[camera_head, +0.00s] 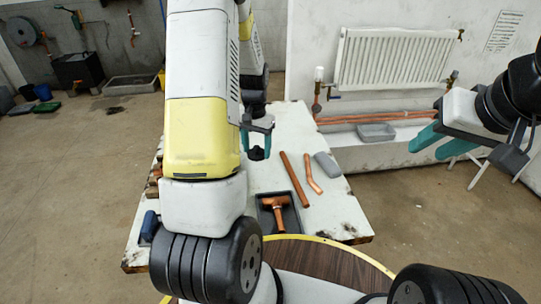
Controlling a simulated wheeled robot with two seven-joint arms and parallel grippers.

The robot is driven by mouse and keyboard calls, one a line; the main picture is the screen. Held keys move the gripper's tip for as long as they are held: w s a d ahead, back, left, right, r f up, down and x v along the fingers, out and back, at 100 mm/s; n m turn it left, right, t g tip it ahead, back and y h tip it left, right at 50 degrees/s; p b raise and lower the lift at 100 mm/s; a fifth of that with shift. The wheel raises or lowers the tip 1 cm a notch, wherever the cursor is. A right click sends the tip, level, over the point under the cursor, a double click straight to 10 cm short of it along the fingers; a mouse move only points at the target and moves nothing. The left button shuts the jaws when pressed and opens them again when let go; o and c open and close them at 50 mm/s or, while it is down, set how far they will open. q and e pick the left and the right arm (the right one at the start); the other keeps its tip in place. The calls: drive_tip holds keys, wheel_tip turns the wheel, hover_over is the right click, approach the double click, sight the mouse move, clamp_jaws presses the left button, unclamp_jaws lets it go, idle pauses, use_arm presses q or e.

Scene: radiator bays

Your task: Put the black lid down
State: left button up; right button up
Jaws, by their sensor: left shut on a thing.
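My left gripper (257,140) is over the white worktable (318,215), with its teal fingers pointing down. It is shut on a small dark piece, which looks like the black lid (257,154). The lid shows just below the fingertips and seems to be held above the table; its exact height is hard to tell. My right gripper (427,151) is at the right, away from the table. Its two teal fingers are apart and nothing shows between them.
A copper tee (275,212) lies in a black tray (293,226) at the table's front. A blue item (149,226) is at the left edge. My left arm hides much of the table.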

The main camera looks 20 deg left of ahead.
use_arm(q)
wheel_tip(320, 180, down, 8)
drive_tip(key=shift+f, duration=0.25)
drive_tip(key=o, duration=1.3)
drive_tip(key=shift+f, duration=0.15)
wheel_tip(320, 180, up, 12)
drive_tip(key=shift+f, duration=0.1)
wheel_tip(320, 180, up, 8)
drive_tip(key=t, duration=0.2)
hover_over(257, 175)
drive_tip(key=s+d, duration=0.2)
drive_tip(key=d, duration=0.1)
drive_tip(key=s+d+r+t, duration=0.1)
drive_tip(key=s+d+r, duration=0.2)
drive_tip(key=s, duration=0.3)
drive_tip(key=s+d+r+t+h, duration=0.1)
drive_tip(key=s+d+r, duration=0.2)
drive_tip(key=s+r, duration=0.3)
drive_tip(key=s+d+r+n+t+h, duration=0.1)
drive_tip(key=s+d+r+t, duration=0.1)
drive_tip(key=s+r, duration=0.3)
drive_tip(key=shift+s+d+r, duration=0.15)
drive_tip(key=shift+s+d, duration=0.4)
drive_tip(key=shift+s, duration=0.45)
